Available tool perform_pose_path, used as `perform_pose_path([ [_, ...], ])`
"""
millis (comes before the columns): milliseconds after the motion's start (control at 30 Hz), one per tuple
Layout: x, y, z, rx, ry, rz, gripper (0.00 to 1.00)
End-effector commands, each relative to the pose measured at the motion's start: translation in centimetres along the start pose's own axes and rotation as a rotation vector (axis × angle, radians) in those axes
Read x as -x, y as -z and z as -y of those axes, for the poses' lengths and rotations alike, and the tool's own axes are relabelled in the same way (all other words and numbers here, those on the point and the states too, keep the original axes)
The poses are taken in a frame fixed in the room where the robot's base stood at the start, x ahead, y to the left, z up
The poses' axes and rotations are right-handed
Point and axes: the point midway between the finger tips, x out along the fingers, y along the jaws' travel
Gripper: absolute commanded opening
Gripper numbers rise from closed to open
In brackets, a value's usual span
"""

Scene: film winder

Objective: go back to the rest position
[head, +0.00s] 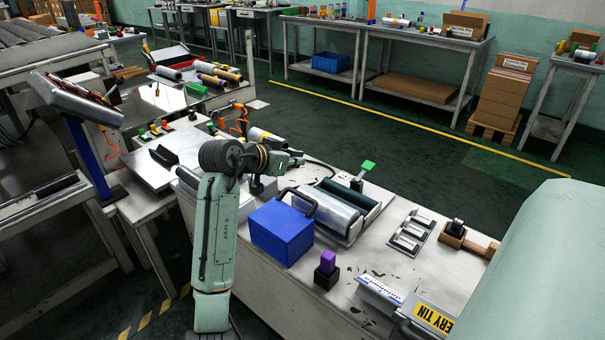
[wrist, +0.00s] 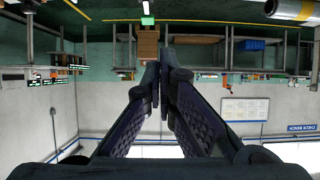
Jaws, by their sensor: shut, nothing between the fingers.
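My gripper (wrist: 159,78) fills the middle of the wrist view, its two dark fingers close together with nothing held between them. That view is upside down and looks out across the room, and the fingers touch no object in it. In the head view my pale green arm rises at the lower middle and bends right at a dark joint. Its far end is above the workbench (head: 345,285), behind the blue box; the fingers are hard to make out there.
On the bench are a blue box (head: 283,232), a winder with rollers (head: 335,210), a purple block (head: 327,262) in a dark holder, and metal brackets (head: 408,235). A large pale green shape (head: 545,260) covers the right side. Open floor (head: 400,150) lies beyond.

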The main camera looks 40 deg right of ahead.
Motion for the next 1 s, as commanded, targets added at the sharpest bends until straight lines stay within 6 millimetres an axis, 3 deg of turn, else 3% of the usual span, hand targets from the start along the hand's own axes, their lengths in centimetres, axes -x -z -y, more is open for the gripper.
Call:
perform_pose_path([
  [200,2.4,1.2,0.1,-0.001,0.001,0.000,0.00],
  [533,3.0,1.5,0.1,0.001,0.002,-0.001,0.00],
  [667,4.7,1.9,2.1,0.018,0.063,-0.041,0.00],
  [767,8.4,2.4,6.0,0.045,0.185,-0.119,0.00],
  [867,14.1,3.0,10.8,0.073,0.352,-0.224,0.00],
  [1000,23.4,3.0,16.2,0.097,0.591,-0.368,0.00],
])
